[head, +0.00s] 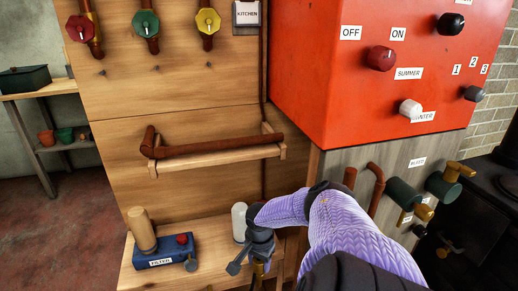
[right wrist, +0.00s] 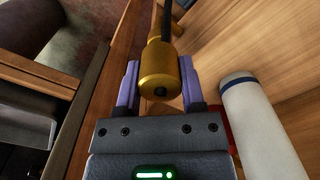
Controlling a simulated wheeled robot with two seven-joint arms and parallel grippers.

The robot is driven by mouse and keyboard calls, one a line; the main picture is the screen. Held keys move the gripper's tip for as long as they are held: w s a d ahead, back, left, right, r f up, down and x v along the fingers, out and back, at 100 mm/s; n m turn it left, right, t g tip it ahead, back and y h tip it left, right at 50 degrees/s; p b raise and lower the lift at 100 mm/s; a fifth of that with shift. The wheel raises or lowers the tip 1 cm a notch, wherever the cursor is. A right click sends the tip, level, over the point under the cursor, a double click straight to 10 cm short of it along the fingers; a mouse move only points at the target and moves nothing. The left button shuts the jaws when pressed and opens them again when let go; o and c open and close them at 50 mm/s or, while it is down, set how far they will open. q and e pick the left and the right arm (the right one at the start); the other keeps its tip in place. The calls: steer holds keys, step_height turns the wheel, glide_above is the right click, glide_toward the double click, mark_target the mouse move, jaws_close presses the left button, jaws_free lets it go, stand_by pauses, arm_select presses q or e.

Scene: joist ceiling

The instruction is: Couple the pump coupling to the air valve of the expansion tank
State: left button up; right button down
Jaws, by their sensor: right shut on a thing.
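My right gripper (head: 260,262) reaches down in front of the wooden shelf in the head view. In the right wrist view its purple fingers (right wrist: 158,82) are shut on a brass cylinder, which looks like the pump coupling (right wrist: 158,68). The coupling's dark open end faces the camera, and a black hose leaves its far end. A white cylinder with a blue band (right wrist: 258,115), perhaps the expansion tank, stands to the right and apart from the coupling. A white cylinder (head: 239,222) also shows beside my gripper in the head view. I cannot make out the air valve. My left gripper is not in view.
A blue filter block (head: 163,257) with a wooden post stands on the shelf at left. A brown pipe rail (head: 215,147) crosses the panel above. A red control box (head: 340,70) overhangs at the right, with green cylinders (head: 405,193) below. Bare shelf lies between filter and white cylinder.

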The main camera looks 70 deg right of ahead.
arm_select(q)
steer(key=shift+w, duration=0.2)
arm_select(e)
steer(key=shift+f, duration=0.1)
steer(key=shift+f+b, duration=0.6)
steer(key=shift+f, duration=0.1)
steer(key=shift+c, duration=0.6)
jaws_free()
step_height(320, 180, up, 10)
steer(key=p, duration=0.7)
steer(key=shift+r, duration=0.15)
arm_select(q)
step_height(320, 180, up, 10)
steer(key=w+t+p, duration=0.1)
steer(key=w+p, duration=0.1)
steer(key=p, duration=0.2)
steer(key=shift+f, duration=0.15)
arm_select(e)
step_height(320, 180, up, 4)
steer(key=shift+f, duration=0.2)
